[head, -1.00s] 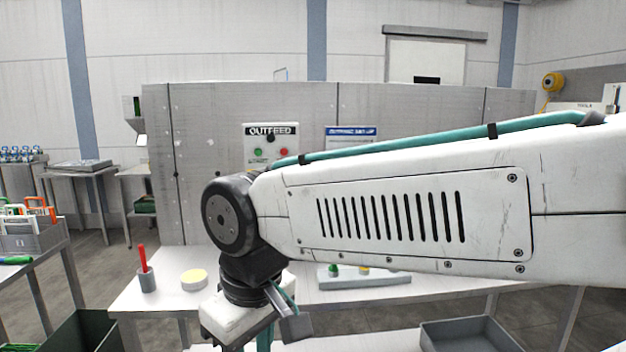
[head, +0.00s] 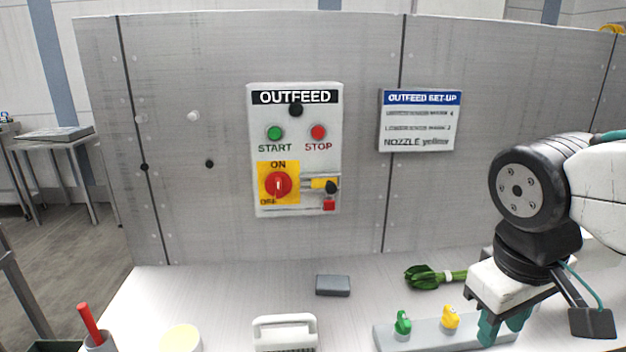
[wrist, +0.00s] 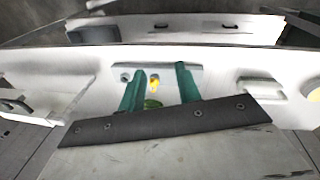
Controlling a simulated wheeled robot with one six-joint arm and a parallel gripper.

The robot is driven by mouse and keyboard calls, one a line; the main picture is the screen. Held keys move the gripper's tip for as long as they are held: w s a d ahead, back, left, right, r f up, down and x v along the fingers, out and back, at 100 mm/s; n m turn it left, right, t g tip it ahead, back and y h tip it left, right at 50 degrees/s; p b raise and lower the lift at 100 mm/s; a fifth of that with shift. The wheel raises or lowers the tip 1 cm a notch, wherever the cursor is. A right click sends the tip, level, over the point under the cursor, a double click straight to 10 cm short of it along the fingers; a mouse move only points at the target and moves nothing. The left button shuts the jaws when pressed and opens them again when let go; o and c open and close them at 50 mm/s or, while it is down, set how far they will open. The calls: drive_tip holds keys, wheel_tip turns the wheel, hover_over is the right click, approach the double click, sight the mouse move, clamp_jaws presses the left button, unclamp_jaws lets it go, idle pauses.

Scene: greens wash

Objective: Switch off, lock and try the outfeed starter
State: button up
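The outfeed starter (head: 331,110) is a pale box on the grey wall panel in the head view, with a green START button (head: 274,133) and a red STOP button (head: 318,132). Its red rotary switch (head: 278,185) sits on a yellow plate, its handle upright toward ON. Right of the switch are a yellow and black piece (head: 325,185) and a small red item (head: 329,203), too small to make out surely. My gripper (head: 503,328) is low at the right, away from the starter, over the bench. The wrist view shows its teal fingers (wrist: 158,80) apart with nothing held.
A grey holder (head: 385,338) with green (head: 403,322) and yellow (head: 450,317) nozzles stands near my gripper, beside bound greens (head: 425,277). A grey block (head: 333,285), white basket-like item (head: 285,333), round pale disc (head: 182,338) and red-handled tool (head: 90,324) occupy the bench. A set-up sign (head: 420,120) hangs right.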

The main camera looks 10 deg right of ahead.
drive_tip(key=w+a+r+n+t+h, duration=0.15)
drive_tip(key=w+n+t+h, duration=0.25)
drive_tip(key=w+n, duration=0.45)
drive_tip(key=w+r+n+t+h, duration=0.35)
drive_tip(key=w+n, duration=0.35)
drive_tip(key=w, duration=0.3)
drive_tip(key=n+t+y, duration=0.9)
drive_tip(key=n+t, duration=0.1)
drive_tip(key=n, duration=0.8)
approach(278, 189)
drive_tip(key=shift+g+h, duration=0.25)
drive_tip(key=w, duration=0.8)
drive_tip(key=shift+w+r, duration=0.2)
drive_tip(key=shift+w+d, duration=0.1)
drive_tip(key=shift+w, duration=0.4)
drive_tip(key=shift+c, duration=0.2)
